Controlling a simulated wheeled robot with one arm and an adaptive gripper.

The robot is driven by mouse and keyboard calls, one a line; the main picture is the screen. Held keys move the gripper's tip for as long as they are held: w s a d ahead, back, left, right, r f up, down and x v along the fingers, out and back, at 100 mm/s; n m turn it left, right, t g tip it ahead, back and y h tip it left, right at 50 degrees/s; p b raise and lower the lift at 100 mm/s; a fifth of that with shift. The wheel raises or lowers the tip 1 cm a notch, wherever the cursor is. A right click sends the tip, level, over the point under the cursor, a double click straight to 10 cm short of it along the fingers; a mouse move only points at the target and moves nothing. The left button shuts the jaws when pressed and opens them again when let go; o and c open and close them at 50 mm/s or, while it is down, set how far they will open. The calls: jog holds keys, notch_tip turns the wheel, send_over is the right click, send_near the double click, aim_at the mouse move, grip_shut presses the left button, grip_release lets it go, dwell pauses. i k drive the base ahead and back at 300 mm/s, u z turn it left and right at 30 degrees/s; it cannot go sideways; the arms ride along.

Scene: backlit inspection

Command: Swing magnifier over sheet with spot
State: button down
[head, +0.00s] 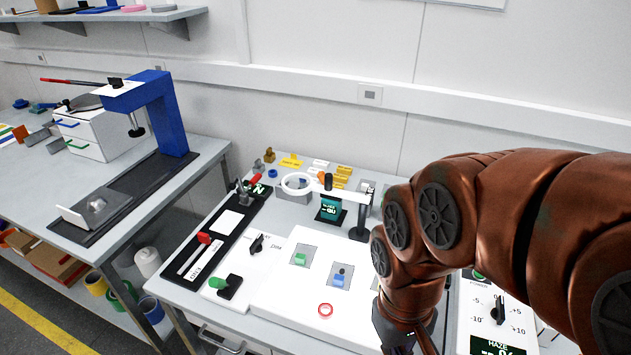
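The magnifier is a white ring (297,183) on a thin white arm that runs right to a dark post (361,215). The ring is over the back of the bench, behind the white panel (285,300). On the panel lie a grey sheet with a green block (300,259) and a grey sheet with a blue block (340,279). A dark dot shows by the blue block; I cannot tell if it is the spot. Part of another sheet may be behind my arm. My gripper (397,338) is low at the panel's right, mostly hidden by my wrist.
A red ring mark (325,310) is at the panel's front. A red-handled lever (204,239), a green knob (219,282) and a green display (330,208) stand around it. Several small yellow and grey parts are behind. A blue stand (172,115) is on the left bench.

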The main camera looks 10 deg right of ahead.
aim_at(327, 188)
jog(key=k, duration=1.3)
jog(key=u, duration=0.3)
jog(key=i, duration=0.85)
jog(key=z, duration=0.5)
